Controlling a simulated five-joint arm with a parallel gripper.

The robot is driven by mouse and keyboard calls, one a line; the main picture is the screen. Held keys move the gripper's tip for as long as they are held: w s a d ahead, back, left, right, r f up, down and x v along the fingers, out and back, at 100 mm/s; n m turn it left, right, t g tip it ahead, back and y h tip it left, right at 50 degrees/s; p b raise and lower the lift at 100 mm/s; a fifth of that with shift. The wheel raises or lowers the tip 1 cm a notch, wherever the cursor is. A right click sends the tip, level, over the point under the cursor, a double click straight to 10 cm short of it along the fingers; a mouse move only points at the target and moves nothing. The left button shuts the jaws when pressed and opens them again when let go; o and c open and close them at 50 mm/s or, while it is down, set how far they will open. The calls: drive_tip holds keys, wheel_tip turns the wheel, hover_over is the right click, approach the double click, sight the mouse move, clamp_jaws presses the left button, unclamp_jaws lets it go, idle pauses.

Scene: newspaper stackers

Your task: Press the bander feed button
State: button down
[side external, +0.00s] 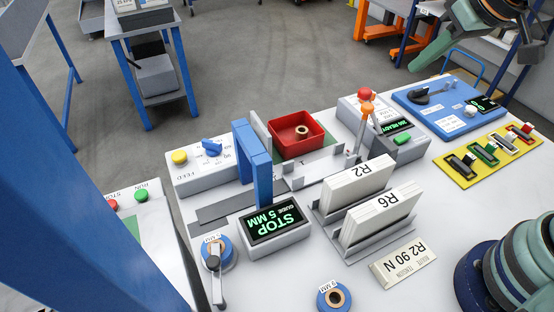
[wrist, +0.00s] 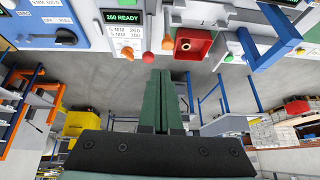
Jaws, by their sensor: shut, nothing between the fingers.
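The feed button is a round yellow button (side external: 180,157) on a white box marked FEED (side external: 205,172), beside a blue knob, at the left of the bench in the side view. A small yellow spot, probably this button (wrist: 228,58), shows right of the red tray in the wrist view. My gripper (side external: 418,64) is raised at the top right of the side view, far from the button. Its green fingers (wrist: 161,72) are together and empty in the wrist view. Nothing touches the button.
A blue arch (side external: 253,163) and a red tray (side external: 297,134) stand right of the feed box. The front strip is partly clear.

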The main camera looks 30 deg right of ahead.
drive_tip(key=w+a+r+y, duration=0.1)
drive_tip(key=w+a+r, duration=0.1)
drive_tip(key=w+a, duration=0.65)
drive_tip(key=m+t+y, duration=0.1)
drive_tip(key=y, duration=0.3)
hover_over(182, 157)
wheel_tip(182, 157, down, 11)
drive_tip(key=shift+f, duration=0.15)
drive_tip(key=shift+f, duration=4.4)
drive_tip(key=shift+f, duration=0.1)
drive_tip(key=shift+f, duration=0.3)
